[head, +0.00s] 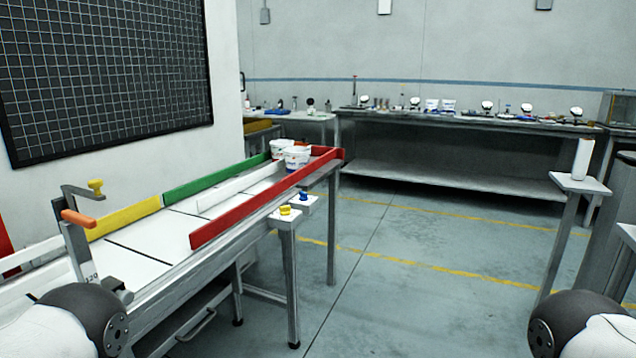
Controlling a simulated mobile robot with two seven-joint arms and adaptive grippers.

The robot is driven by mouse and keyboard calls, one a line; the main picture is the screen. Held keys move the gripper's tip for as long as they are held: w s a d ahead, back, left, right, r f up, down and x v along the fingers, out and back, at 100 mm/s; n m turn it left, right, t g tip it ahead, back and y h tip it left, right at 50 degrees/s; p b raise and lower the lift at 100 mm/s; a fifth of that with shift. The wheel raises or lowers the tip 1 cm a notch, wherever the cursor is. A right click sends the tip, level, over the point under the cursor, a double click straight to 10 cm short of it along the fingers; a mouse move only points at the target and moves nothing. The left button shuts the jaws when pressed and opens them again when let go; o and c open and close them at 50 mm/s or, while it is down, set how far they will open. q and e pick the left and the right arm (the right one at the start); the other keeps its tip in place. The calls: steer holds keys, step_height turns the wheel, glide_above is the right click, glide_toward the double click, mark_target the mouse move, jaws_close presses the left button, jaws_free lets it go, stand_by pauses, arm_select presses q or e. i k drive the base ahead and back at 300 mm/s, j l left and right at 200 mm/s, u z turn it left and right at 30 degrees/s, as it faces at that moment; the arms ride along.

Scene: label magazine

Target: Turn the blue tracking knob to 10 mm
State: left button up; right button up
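A small blue knob (307,197) sits on top of a pale grey box at the right side of the conveyor-like table, near its far end. A yellow knob (285,210) sits just in front of it on a similar grey box. The blue knob is small here, and I cannot read any scale or its setting. Neither of my grippers shows; only rounded parts of my own arms show at the lower left and lower right corners. Nothing of mine is near the blue knob in this view.
The long table has a red rail (262,203), a green rail (215,176) and a yellow rail (124,217). White tubs (296,157) stand at its far end. An orange-handled bracket (78,217) rises at the left. Open floor (400,270) lies right of the table.

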mark_target(303, 197)
steer(key=i+l, duration=0.35)
steer(key=i, duration=0.15)
steer(key=i+l, duration=0.35)
steer(key=i, duration=0.2)
steer(key=i+l, duration=0.35)
steer(key=i, duration=0.15)
